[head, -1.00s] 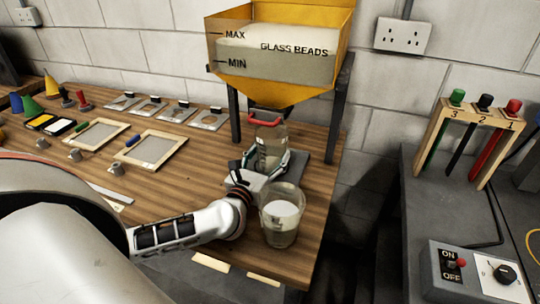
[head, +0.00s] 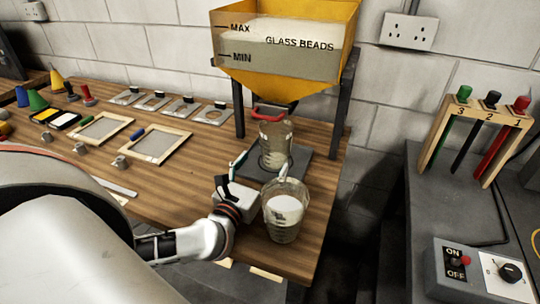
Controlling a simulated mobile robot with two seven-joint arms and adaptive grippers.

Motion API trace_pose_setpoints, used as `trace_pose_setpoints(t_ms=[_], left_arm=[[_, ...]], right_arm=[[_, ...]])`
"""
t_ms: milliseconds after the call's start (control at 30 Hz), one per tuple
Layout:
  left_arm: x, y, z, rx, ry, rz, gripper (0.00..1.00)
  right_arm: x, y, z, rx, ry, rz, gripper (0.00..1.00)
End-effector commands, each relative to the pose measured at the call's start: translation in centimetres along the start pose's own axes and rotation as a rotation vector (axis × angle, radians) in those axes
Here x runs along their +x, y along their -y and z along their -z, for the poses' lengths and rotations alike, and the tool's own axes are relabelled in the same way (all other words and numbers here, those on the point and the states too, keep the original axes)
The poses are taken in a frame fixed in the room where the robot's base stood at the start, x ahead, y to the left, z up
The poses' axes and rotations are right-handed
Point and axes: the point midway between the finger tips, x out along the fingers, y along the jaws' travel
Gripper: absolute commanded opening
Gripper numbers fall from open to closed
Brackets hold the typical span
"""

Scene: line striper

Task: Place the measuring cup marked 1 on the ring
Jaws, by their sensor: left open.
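A clear measuring cup (head: 275,145) stands upright on the dark grey plate (head: 300,168), under the hopper. A dark ring line shows on the plate around the cup's base. The mark on this cup is too small to read. A second clear cup (head: 286,218) with white contents stands near the table's front edge; its mark is not legible either. My left gripper (head: 262,168) is open, with its fingers just in front of the cup under the hopper and apart from it as far as I can tell. My right gripper is out of view.
A yellow hopper (head: 284,80) of glass beads stands on dark legs, with a red clamp (head: 268,113) below. Framed screens (head: 155,144), metal plates and coloured cones lie at left. A rack (head: 475,140) and switch box (head: 483,270) stand at right.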

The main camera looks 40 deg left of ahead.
Motion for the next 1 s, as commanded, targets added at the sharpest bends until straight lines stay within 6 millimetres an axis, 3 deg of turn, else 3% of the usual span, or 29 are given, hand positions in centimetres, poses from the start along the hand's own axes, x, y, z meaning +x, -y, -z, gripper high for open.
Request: trace_pose_setpoints(t_ms=[100, 333, 1000], left_arm=[[-2.1, 0.0, 0.2, -0.001, -0.004, 0.0, 0.77], [-4.4, 0.0, 0.1, -0.001, -0.001, 0.0, 0.77], [-4.8, 0.0, 0.0, 0.0, 0.0, -0.001, 0.77]], right_arm=[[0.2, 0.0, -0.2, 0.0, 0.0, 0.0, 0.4], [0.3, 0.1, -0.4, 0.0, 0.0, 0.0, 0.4], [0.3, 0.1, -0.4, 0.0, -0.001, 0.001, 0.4]])
